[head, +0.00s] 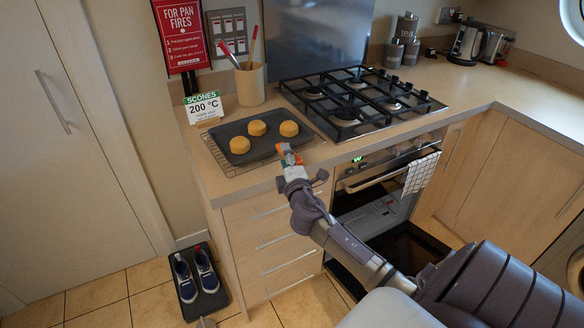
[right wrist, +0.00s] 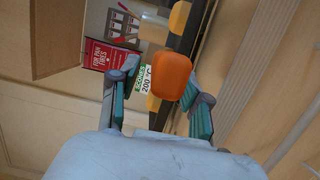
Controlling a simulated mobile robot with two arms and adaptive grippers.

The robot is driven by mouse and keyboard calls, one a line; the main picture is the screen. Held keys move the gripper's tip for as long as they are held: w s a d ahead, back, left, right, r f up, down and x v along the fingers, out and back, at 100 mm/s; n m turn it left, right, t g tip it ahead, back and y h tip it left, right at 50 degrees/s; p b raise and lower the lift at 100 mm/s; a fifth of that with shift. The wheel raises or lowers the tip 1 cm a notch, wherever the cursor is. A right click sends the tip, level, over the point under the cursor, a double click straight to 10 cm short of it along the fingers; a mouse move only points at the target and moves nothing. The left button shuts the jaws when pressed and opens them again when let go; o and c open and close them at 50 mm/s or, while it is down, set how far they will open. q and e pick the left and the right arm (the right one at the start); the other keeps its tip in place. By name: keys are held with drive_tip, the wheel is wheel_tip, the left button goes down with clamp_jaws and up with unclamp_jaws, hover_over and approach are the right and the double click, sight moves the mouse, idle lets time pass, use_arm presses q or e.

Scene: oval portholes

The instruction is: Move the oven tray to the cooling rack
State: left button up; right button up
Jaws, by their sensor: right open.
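The oven tray (head: 265,146) is dark and flat, with three round golden scones (head: 257,128) on it. It lies on the wire cooling rack (head: 221,159) on the counter; the rack's wires show along its left and front edges. My right gripper (head: 288,158) is at the tray's front right edge. In the right wrist view its two fingers stand apart, either side of an orange rounded piece (right wrist: 172,76) at the tray's edge. Whether they touch it I cannot tell. The tray's dark edge (right wrist: 186,42) also shows there. My left gripper is not in view.
A black gas hob (head: 358,103) is right of the tray. Behind stand a utensil pot (head: 250,85) and a scones 200 °C card (head: 204,107). The oven (head: 375,195) below has its door (head: 410,246) lowered. Shoes (head: 197,273) lie on a floor mat.

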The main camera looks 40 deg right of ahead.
drive_tip(key=b+v, duration=0.1)
drive_tip(key=v, duration=0.9)
drive_tip(key=s+a+f+m+g+y, duration=0.1)
drive_tip(key=s+a+f+g, duration=0.15)
drive_tip(key=f, duration=0.85)
drive_tip(key=s+a+f+m+g+y, duration=0.1)
drive_tip(key=s+f+g+y, duration=0.15)
drive_tip(key=f, duration=0.95)
drive_tip(key=s+a+f+m+g+y, duration=0.1)
drive_tip(key=s+f+g, duration=0.15)
drive_tip(key=f, duration=0.85)
drive_tip(key=s+a+f+m+g+y, duration=0.15)
drive_tip(key=s+a+f, duration=0.25)
drive_tip(key=s+f, duration=0.45)
drive_tip(key=s+a+f+m+g+y, duration=0.1)
drive_tip(key=s+a+f+m+g, duration=0.2)
drive_tip(key=s+f, duration=0.55)
drive_tip(key=s+a+f+m+g, duration=0.1)
drive_tip(key=s+a+f, duration=0.2)
drive_tip(key=s, duration=0.5)
drive_tip(key=s+a+f+m+g+y, duration=0.1)
drive_tip(key=s+a+f+g, duration=0.1)
drive_tip(key=s, duration=0.7)
drive_tip(key=shift+a+f, duration=0.55)
drive_tip(key=shift+a, duration=0.1)
drive_tip(key=shift+s+m, duration=0.15)
drive_tip(key=shift+m, duration=0.1)
